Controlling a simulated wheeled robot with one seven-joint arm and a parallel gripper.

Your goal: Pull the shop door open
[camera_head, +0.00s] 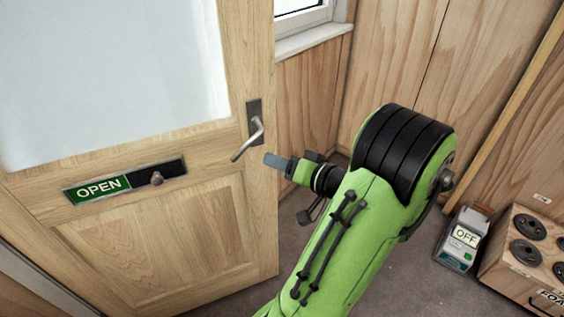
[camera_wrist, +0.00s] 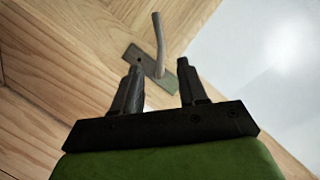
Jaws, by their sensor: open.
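The wooden shop door (camera_head: 150,240) has a large pale glass pane and fills the left of the head view. It stands at an angle to the panelled wall, and carpet shows past its free right edge. Its metal lever handle (camera_head: 249,140) sits on a dark plate near that edge. My gripper (camera_head: 283,175) is just right of and below the lever, apart from it. In the wrist view, my gripper (camera_wrist: 160,82) is open and empty, with the lever handle (camera_wrist: 159,45) beyond the fingertips, between them in the picture. The exact gap is hard to judge.
A green OPEN sign (camera_head: 98,189) with a sliding knob is on the door. A window sill (camera_head: 312,38) is behind it. A box marked OFF (camera_head: 463,238) and a wooden box with round black holds (camera_head: 523,262) stand at lower right. Carpet between is clear.

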